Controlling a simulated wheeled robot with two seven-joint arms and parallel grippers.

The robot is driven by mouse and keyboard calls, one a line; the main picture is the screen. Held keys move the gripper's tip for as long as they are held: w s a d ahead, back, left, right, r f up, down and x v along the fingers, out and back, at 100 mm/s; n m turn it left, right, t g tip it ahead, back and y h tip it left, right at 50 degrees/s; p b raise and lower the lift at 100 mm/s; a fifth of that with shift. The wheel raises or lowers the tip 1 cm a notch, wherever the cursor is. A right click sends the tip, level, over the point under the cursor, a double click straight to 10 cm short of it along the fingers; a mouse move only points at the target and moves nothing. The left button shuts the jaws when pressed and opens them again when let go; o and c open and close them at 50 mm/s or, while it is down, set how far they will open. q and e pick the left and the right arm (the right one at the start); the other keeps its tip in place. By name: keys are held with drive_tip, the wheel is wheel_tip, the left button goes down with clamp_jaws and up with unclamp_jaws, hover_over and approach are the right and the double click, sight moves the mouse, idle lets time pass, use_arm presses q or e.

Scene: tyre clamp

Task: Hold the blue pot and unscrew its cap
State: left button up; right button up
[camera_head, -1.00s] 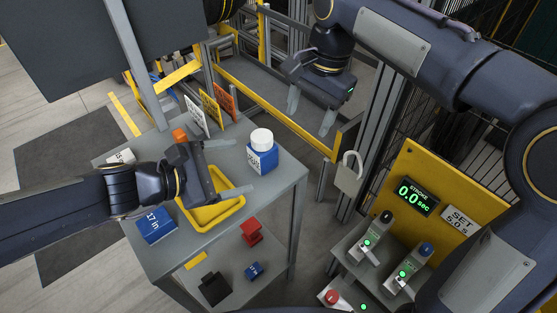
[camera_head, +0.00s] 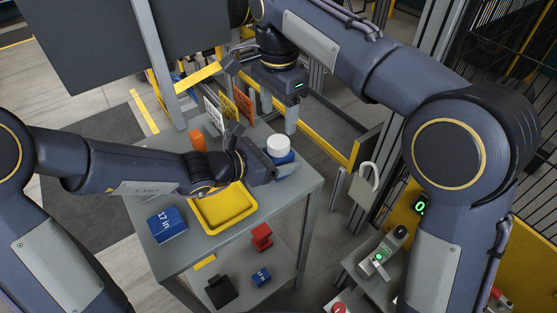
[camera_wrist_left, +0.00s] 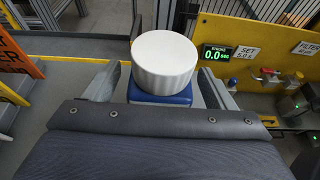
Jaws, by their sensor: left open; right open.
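The blue pot (camera_head: 284,166) with its ribbed white cap (camera_head: 278,146) stands upright on the grey table near its far right corner. My left gripper (camera_head: 277,164) is open at the pot, low beside it. In the left wrist view the white cap (camera_wrist_left: 164,62) sits on top of the pot's blue body (camera_wrist_left: 160,99), between the two open fingers, and the lower body is hidden by my gripper. The cap appears on the pot. My right gripper (camera_head: 275,108) is open and empty, above and behind the cap, apart from it.
A yellow tray (camera_head: 246,208) and a blue "17 in" block (camera_head: 167,225) are on the table (camera_head: 300,190). Upright cards (camera_head: 228,107) and an orange object (camera_head: 197,139) stand at the back. A padlock (camera_head: 364,186) hangs to the right.

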sight(278, 142)
use_arm(q)
drive_tip(key=shift+w+d, duration=0.1)
drive_tip(key=shift+c, duration=0.5)
drive_tip(key=c, duration=1.2)
clamp_jaws()
use_arm(e)
drive_tip(key=shift+c, duration=1)
drive_tip(key=m, duration=0.6)
drive_tip(key=shift+m, duration=0.4)
drive_tip(key=m, duration=0.5)
drive_tip(key=shift+f+m, duration=0.15)
drive_tip(key=shift+m, duration=0.65)
drive_tip(key=shift+f, duration=3.9)
